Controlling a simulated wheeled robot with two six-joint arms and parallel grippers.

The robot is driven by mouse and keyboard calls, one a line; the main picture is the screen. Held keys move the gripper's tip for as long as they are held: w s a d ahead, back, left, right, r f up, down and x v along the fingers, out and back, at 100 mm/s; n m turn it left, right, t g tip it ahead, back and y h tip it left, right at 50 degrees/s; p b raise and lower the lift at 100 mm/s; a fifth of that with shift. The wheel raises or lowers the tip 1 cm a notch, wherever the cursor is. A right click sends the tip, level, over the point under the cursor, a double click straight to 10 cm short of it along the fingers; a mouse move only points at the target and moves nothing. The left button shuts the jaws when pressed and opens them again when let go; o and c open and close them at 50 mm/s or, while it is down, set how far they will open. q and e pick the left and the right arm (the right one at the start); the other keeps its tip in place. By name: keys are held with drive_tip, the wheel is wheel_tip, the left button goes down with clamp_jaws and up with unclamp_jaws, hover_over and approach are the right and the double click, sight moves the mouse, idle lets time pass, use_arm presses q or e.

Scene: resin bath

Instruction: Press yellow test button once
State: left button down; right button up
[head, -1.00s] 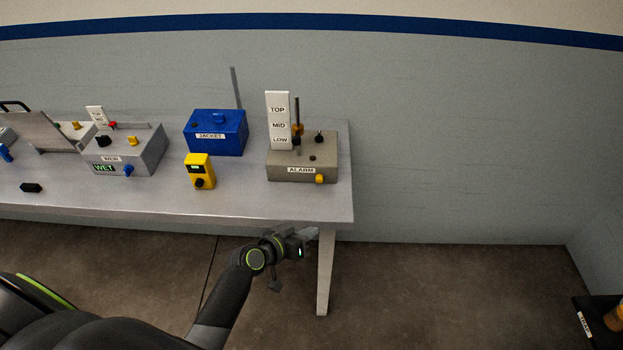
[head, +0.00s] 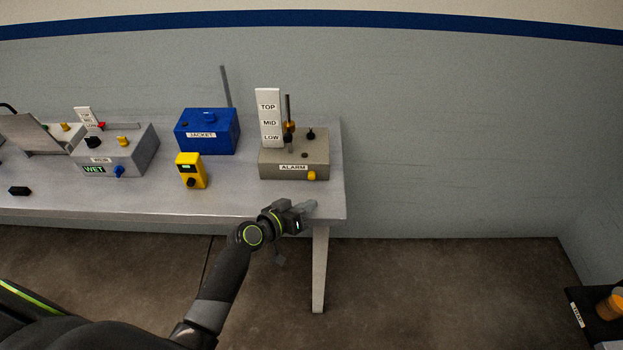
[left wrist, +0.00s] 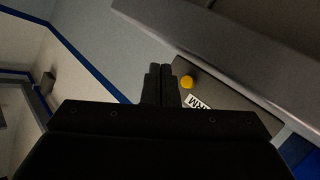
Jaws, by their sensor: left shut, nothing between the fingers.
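The yellow button (head: 311,175) is a small round knob on the front face of the grey-brown ALARM box (head: 265,168), low and right of its label. In the left wrist view the yellow button (left wrist: 187,82) shows just right of my fingertips, on the box face beside the partly seen label. My left gripper (head: 310,205) is over the table's front right edge, in front of and below the button, with a gap between them. Its fingers (left wrist: 160,76) are shut and empty. My right gripper is not in view.
A yellow handheld box (head: 192,171) and the blue JACKET box (head: 208,130) stand left of the ALARM box. The WEIR box (head: 120,160) is farther left. A gauge marked TOP, MID, LOW (head: 268,118) rises at the ALARM box. The table front is mostly clear.

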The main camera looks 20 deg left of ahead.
sight(307, 198)
use_arm(q)
drive_tip(key=w+b, duration=0.1)
drive_tip(key=w, duration=0.1)
drive_tip(key=w+a, duration=0.1)
drive_tip(key=w, duration=0.1)
drive_tip(key=shift+w+a+f+b, duration=0.15)
drive_tip(key=shift+w+b, duration=0.1)
drive_tip(key=shift+b, duration=0.1)
drive_tip(key=shift+w+a, duration=0.15)
drive_tip(key=shift+w, duration=0.5)
drive_tip(key=shift+w+b, duration=0.1)
drive_tip(key=shift+b, duration=0.3)
idle(0.9)
drive_tip(key=shift+w+a, duration=0.15)
drive_tip(key=shift+w, duration=0.15)
drive_tip(key=shift+w+a+r+b, duration=0.1)
drive_tip(key=shift+w+r+b, duration=0.1)
drive_tip(key=shift+w+b, duration=0.3)
idle(0.6)
drive_tip(key=shift+s, duration=0.15)
drive_tip(key=shift+s+d+p, duration=0.25)
drive_tip(key=shift+s+p, duration=0.05)
drive_tip(key=shift+s, duration=0.5)
